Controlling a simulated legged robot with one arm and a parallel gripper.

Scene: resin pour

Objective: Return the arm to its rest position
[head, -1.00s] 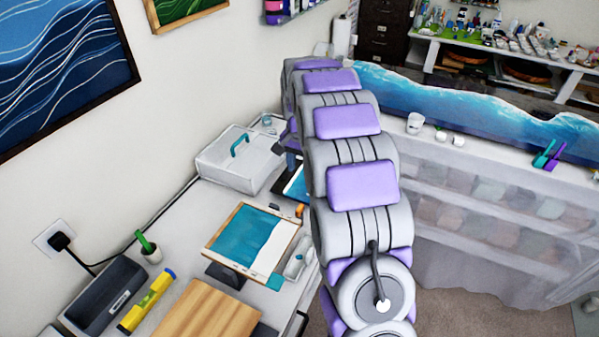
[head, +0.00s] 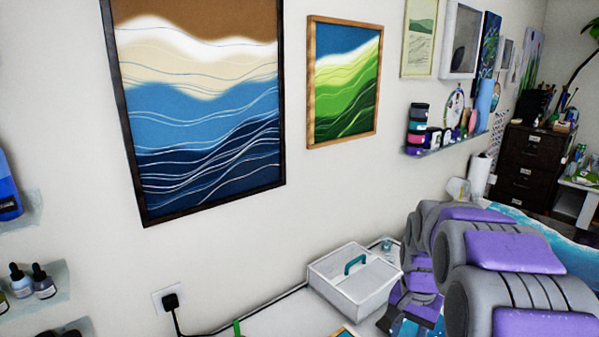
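My arm, grey with purple pads, fills the lower right of the head view and bends back on itself above the worktable. Its lower end comes down beside a white box with a teal handle (head: 355,281). My gripper is not visible; the end of the arm runs behind its own links and the lower part of the view.
The white worktable (head: 292,318) lies along the wall at the bottom. A small clear cup (head: 387,244) stands behind the box. Framed wave paintings (head: 205,110) hang on the wall. A shelf with bottles (head: 35,290) is at left, and a dark drawer cabinet (head: 527,165) stands far right.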

